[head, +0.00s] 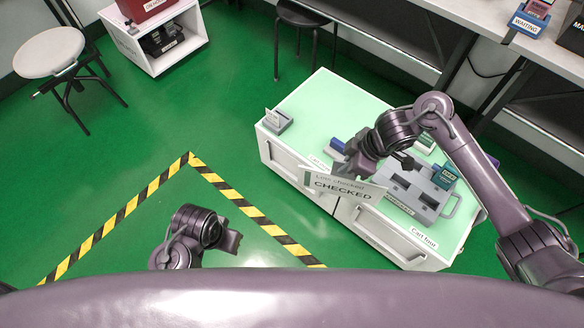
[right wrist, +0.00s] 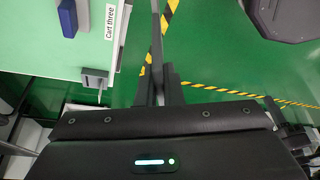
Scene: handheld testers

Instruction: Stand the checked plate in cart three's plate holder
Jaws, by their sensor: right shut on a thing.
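The checked plate (head: 343,187), white with the words "Line checked CHECKED", is held by my right gripper (head: 358,165) above the front edge of the carts. In the right wrist view the right gripper (right wrist: 158,85) is shut on the plate (right wrist: 156,22), which shows nearly edge-on. A small grey holder (head: 277,124) with an upright white piece stands at the left end of the pale green cart top (head: 305,105); it also shows in the right wrist view (right wrist: 95,78), near the "Cart three" label (right wrist: 109,22). My left gripper (head: 231,240) is low over the floor, its jaws unclear.
A blue block (right wrist: 68,17) lies on cart three. A stool (head: 50,52) and striped floor tape (head: 128,205) are at left. The middle of cart three's top is clear.

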